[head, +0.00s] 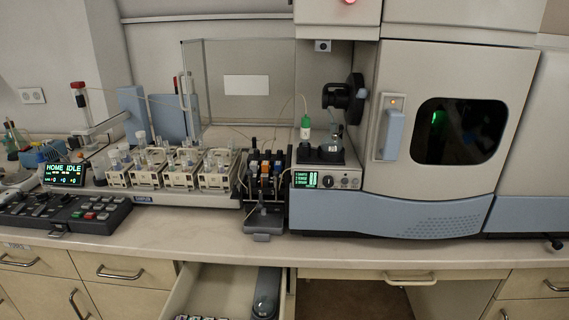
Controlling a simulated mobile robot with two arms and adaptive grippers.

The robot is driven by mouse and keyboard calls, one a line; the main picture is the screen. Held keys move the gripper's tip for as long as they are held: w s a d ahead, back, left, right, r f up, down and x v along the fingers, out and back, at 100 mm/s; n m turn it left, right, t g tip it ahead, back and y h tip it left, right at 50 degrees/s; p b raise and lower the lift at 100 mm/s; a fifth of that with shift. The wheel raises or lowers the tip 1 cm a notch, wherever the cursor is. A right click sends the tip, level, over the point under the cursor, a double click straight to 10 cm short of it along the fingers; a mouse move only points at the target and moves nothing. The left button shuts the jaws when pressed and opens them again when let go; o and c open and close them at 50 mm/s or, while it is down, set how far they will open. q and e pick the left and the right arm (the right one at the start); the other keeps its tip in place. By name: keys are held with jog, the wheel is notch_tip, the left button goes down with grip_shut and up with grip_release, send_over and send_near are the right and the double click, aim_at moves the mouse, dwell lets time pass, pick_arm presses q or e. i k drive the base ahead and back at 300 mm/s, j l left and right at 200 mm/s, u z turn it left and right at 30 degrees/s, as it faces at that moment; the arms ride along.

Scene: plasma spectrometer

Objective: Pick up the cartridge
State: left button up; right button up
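No item can be told for certain as the cartridge. An open drawer (213,284) below the counter holds a long dark grey object (266,292) along its right side and several small dark pieces (199,317) at the picture's bottom edge. On the counter above, a black pump unit (266,190) carries coloured blocks side by side, among them an orange one (264,168). Neither of my grippers shows in the head view.
The spectrometer (440,190) with its dark window fills the right. Left of the pump stand several sample racks (180,172), a control panel (65,213) and a small display (64,175). The counter's front strip (190,245) is mostly clear.

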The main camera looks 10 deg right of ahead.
aim_at(266, 167)
jog(key=i+l+u, duration=0.15)
jog(key=l+u, duration=0.2)
jog(key=i+l+u, duration=0.15)
jog(key=l+u, duration=0.6)
